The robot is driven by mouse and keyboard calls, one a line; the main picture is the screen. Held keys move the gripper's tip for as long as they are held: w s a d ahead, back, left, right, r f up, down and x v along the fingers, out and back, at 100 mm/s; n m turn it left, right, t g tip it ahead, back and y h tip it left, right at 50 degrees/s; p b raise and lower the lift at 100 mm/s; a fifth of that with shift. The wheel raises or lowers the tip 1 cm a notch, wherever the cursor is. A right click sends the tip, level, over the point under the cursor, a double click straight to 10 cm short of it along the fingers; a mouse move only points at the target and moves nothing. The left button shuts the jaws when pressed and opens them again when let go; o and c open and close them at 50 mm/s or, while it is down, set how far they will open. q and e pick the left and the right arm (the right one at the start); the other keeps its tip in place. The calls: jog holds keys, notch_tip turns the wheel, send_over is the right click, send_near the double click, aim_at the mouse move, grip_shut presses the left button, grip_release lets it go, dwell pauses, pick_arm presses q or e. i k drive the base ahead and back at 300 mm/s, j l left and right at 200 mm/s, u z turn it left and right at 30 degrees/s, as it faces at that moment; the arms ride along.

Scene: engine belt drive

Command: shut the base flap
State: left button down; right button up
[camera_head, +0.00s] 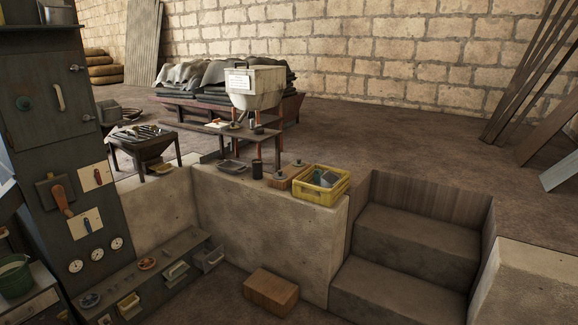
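Neither of my grippers shows in the head view. A tall dark cabinet (50,130) stands at the left, with a lever, pale switch plates and round gauges on its front. A low dark base unit (150,292) runs along the foot of the pale wall beside it. Several small pull-outs or flaps show on its front. One at its right end (209,260) stands out, open. A pale one (176,273) and a yellowish one (129,304) also appear to stick out. I cannot tell which of these is the base flap.
A wooden block (271,292) sits on the floor by the wall. Stone steps (405,250) rise at the right. A yellow crate (320,185) stands on the ledge. A green bucket (14,277) is at the far left. Some floor before the base unit is clear.

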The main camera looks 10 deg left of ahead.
aim_at(176, 268)
jog(key=i+j+u, duration=0.2)
jog(key=i+u, duration=0.85)
jog(key=k+j, duration=0.05)
